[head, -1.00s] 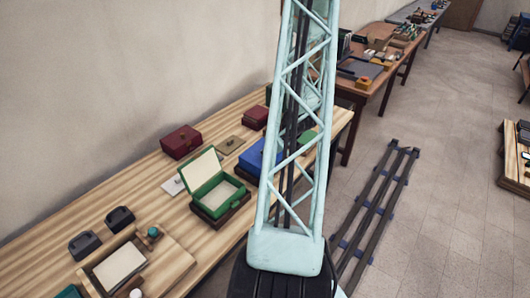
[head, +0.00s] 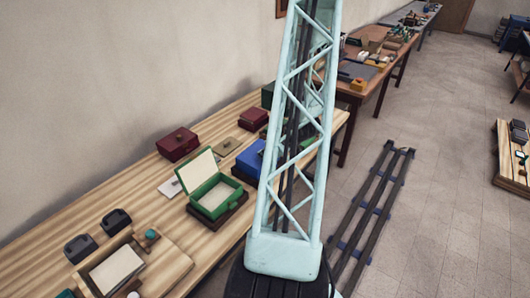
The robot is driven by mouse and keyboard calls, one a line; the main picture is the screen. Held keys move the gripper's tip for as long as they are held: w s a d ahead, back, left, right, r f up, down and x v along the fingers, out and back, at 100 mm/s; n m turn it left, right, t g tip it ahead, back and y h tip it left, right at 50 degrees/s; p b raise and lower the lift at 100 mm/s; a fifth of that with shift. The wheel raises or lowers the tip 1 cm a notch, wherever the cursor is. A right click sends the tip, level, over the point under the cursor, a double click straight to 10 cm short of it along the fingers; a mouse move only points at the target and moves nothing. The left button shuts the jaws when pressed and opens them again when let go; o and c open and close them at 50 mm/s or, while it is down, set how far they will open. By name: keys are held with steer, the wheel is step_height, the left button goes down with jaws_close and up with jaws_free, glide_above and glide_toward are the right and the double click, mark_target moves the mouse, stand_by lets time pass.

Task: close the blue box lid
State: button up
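The blue box (head: 251,160) stands on the wooden table (head: 143,192), partly hidden behind my pale lattice arm column. Its visible part is a blue side and top; I cannot tell from this view whether its lid is open or shut. A green box (head: 214,197) with its lid raised and a pale inside stands just left of it. My gripper is not in view.
Dark red boxes (head: 178,144) stand along the wall side of the table. A wooden tray (head: 165,262) and two black objects (head: 80,248) are at the near left. Dark floor rails (head: 372,215) run to the right of the table. The floor on the right is largely clear.

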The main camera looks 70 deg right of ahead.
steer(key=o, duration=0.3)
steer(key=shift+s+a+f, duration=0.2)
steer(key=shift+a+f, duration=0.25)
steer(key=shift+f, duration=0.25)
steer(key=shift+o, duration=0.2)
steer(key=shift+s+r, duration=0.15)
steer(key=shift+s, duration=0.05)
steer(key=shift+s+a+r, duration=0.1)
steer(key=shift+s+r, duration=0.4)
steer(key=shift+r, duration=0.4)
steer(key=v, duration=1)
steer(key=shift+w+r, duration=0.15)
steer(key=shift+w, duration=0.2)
